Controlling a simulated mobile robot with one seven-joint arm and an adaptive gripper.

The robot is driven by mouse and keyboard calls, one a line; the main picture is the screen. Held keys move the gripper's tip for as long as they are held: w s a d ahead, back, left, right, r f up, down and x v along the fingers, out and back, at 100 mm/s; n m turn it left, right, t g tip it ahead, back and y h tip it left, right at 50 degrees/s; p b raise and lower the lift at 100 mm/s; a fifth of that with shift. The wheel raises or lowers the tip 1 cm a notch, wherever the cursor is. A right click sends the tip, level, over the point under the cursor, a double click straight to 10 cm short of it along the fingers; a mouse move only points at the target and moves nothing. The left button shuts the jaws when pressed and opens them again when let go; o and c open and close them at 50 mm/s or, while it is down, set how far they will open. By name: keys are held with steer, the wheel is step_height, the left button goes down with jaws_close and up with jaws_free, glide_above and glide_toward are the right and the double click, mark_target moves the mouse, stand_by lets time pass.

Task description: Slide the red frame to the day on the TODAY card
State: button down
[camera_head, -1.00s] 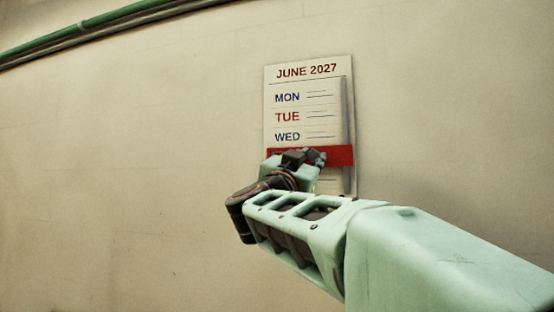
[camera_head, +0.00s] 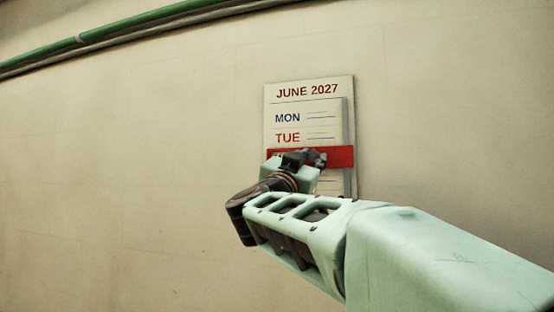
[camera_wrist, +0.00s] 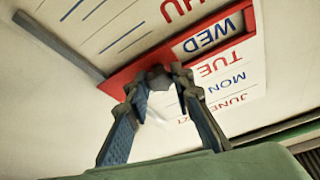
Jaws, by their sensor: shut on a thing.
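The wall calendar (camera_head: 309,92) headed JUNE 2027 hangs on the wall, with MON and TUE readable in the head view. The red frame (camera_head: 341,156) lies across it just below TUE. My gripper (camera_head: 303,158) is shut on the frame and covers its left part there. In the wrist view, where the lettering is upside down, the red frame (camera_wrist: 122,79) surrounds WED (camera_wrist: 206,37). THU lies on one side of it and TUE on the other. No TODAY card shows.
A grey upright rail (camera_head: 347,125) runs along the calendar's right side; it also shows in the wrist view (camera_wrist: 58,46). A green pipe (camera_head: 140,18) crosses the wall at upper left. The wall around the calendar is otherwise bare.

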steer(key=c, duration=1.7)
jaws_free()
steer(key=shift+o, duration=0.2)
step_height(320, 180, up, 10)
steer(key=shift+f, duration=0.1)
